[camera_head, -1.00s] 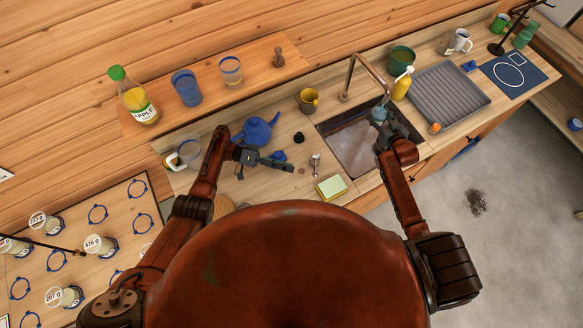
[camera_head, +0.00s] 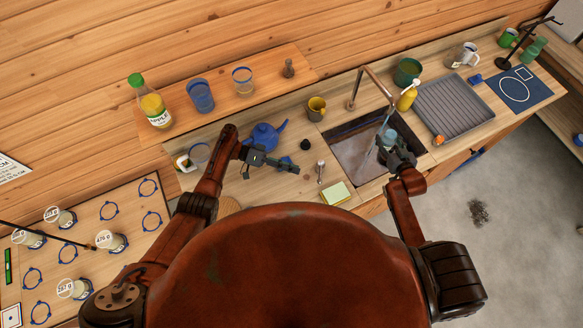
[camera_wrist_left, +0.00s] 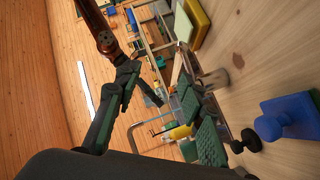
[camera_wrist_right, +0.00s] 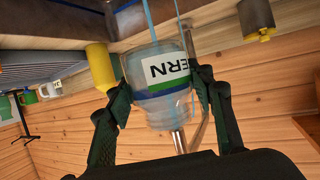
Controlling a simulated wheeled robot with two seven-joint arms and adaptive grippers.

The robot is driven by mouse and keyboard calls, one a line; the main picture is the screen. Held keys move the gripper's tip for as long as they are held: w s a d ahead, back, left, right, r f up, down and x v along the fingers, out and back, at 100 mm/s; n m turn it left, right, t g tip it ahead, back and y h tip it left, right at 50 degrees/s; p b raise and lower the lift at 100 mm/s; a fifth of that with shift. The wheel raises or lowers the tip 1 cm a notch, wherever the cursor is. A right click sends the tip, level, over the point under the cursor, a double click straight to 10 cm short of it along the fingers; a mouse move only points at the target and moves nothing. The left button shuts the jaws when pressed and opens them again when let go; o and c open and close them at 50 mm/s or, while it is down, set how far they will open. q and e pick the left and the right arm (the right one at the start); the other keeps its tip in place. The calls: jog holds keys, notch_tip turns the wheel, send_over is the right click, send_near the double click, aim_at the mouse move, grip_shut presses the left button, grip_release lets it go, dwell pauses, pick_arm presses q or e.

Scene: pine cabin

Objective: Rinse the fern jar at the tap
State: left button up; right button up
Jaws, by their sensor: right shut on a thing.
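The fern jar (camera_head: 388,137), clear with a blue and green band, is held by my right gripper (camera_head: 395,150) over the sink (camera_head: 350,160). In the right wrist view the jar (camera_wrist_right: 160,90) sits between both fingers, its label inverted in the picture. The curved copper tap (camera_head: 370,72) arches above it, and a thin blue stream runs between the tap's end and the jar. Blue streams also show beyond the jar in the right wrist view.
A yellow soap bottle (camera_head: 407,97), a dark green pot (camera_head: 407,71) and a grey drying rack (camera_head: 453,106) stand beside the sink. A sponge (camera_head: 336,193) lies at the counter's front edge.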

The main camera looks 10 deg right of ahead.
aim_at(320, 172)
pick_arm(q)
jog(key=shift+f, duration=0.1)
jog(key=shift+w+a, duration=0.15)
jog(key=c, duration=0.3)
jog(key=shift+w+a+f, duration=0.15)
jog(key=shift+a+f, duration=0.05)
jog(key=shift+a, duration=0.05)
jog(key=shift+c, duration=0.9)
jog(key=a, duration=0.1)
jog(key=w+a+f+m+t+y, duration=0.1)
jog(key=w+a+m+t+y, duration=0.1)
jog(key=a, duration=0.1)
jog(key=shift+f, duration=0.4)
grip_shut()
jog(key=shift+s+r+m+t+y, duration=1.2)
jog(key=shift+s+m+t, duration=0.4)
jog(key=shift+s+m, duration=1.3)
jog(key=x, duration=0.9)
jog(key=shift+d+f, duration=0.1)
jog(key=shift+d, duration=0.05)
jog(key=d, duration=0.2)
jog(key=shift+s+d, duration=0.2)
jog(key=shift+d, duration=0.2)
jog(key=shift+d+r, duration=0.25)
jog(key=shift+d, duration=0.35)
